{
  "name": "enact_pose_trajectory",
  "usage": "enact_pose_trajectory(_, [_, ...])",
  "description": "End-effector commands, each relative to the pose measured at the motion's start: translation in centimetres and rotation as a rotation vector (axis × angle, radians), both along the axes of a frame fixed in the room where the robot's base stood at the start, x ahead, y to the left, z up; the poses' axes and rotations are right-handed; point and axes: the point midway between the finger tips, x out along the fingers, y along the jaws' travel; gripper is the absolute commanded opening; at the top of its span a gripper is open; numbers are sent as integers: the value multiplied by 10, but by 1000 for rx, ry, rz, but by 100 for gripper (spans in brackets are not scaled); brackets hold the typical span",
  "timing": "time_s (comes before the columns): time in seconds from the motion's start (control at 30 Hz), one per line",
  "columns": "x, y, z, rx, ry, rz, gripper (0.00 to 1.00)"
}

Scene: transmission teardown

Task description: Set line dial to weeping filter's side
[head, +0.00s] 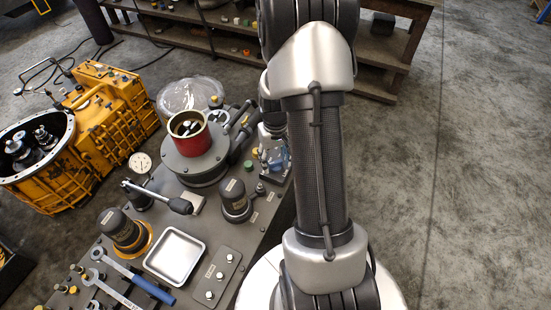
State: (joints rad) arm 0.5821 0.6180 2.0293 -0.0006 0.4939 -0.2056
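Two dark canister filters stand on the grey bench. The left filter (122,230) has an amber ring, possibly oil, around its base; the right filter (235,199) shows no such ring. A small blue fixture (276,158) on a dark plate sits at the bench's right edge; I cannot tell whether it is the line dial. A black-handled lever (160,195) lies between the filters and a round white gauge (140,163). My gripper (272,132) is just above the blue fixture, partly hidden behind my arm. Its fingers are too small and covered to read.
A red cup (188,131) stands on a round grey housing, with a clear plastic cover (190,94) behind. A silver tray (175,256), wrenches (115,290) and a plate with knobs (215,280) lie nearer. A yellow transmission case (105,115) is left. Open floor lies right.

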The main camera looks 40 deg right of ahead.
Motion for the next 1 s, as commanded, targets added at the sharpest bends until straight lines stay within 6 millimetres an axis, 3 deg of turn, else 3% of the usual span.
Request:
enact_pose_trajectory(0.47, [0, 0, 5, -1, -2, -2, 58])
enact_pose_trajectory(0.57, [1, -1, 17, -2, -3, -2, 58])
enact_pose_trajectory(1.0, [1, -1, 103, -2, -3, -1, 58])
